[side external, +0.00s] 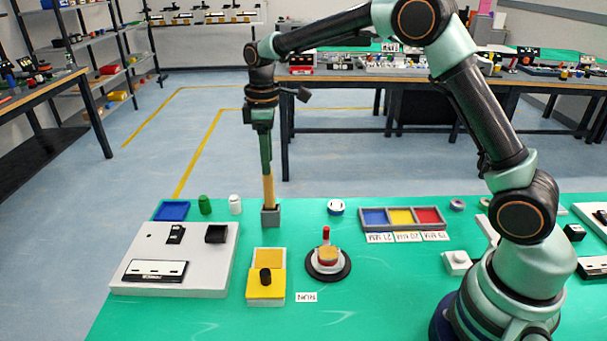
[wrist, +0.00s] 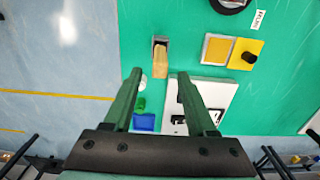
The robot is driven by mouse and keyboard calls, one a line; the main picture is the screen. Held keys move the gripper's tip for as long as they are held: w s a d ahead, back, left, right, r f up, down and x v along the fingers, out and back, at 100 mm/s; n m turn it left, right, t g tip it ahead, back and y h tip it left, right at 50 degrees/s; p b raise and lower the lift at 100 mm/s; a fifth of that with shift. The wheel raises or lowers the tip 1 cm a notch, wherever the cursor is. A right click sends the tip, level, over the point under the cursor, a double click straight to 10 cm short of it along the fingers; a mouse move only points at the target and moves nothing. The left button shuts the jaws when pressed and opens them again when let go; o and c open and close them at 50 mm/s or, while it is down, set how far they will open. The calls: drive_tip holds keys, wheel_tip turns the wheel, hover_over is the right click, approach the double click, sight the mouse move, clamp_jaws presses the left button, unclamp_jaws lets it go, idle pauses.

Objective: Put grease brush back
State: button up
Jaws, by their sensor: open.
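The grease brush, seen as a light wooden handle (side external: 269,190), stands upright in a small grey square holder (side external: 270,216) on the green bench. Its lower end is hidden inside the holder. In the wrist view the wooden handle (wrist: 160,64) rises from the holder (wrist: 160,41) toward the camera, in line with the gap between my fingers. My gripper (side external: 267,172) points straight down just over the top of the handle. In the wrist view my gripper (wrist: 160,73) is open, with a finger on each side of the handle and visible space between.
A white panel (side external: 215,245) with black parts lies left of the holder. A yellow box (side external: 266,292) with a black knob and a round black base (side external: 345,266) with a red handle stand in front. A green bottle (side external: 205,204), white bottle (side external: 235,204) and blue tray (side external: 172,210) are near.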

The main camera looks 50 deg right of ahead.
drive_tip(key=shift+r, duration=0.8)
drive_tip(key=s+d+r+m+t, duration=0.2)
drive_tip(key=s+r+m, duration=0.2)
drive_tip(key=s+r, duration=0.4)
drive_tip(key=s+d+m+t, duration=0.1)
drive_tip(key=s+m+t, duration=0.2)
drive_tip(key=s, duration=1)
drive_tip(key=shift+s+d+f+m+t, duration=0.3)
drive_tip(key=shift+f+m, duration=0.1)
drive_tip(key=shift+m, duration=0.6)
drive_tip(key=shift+c, duration=0.2)
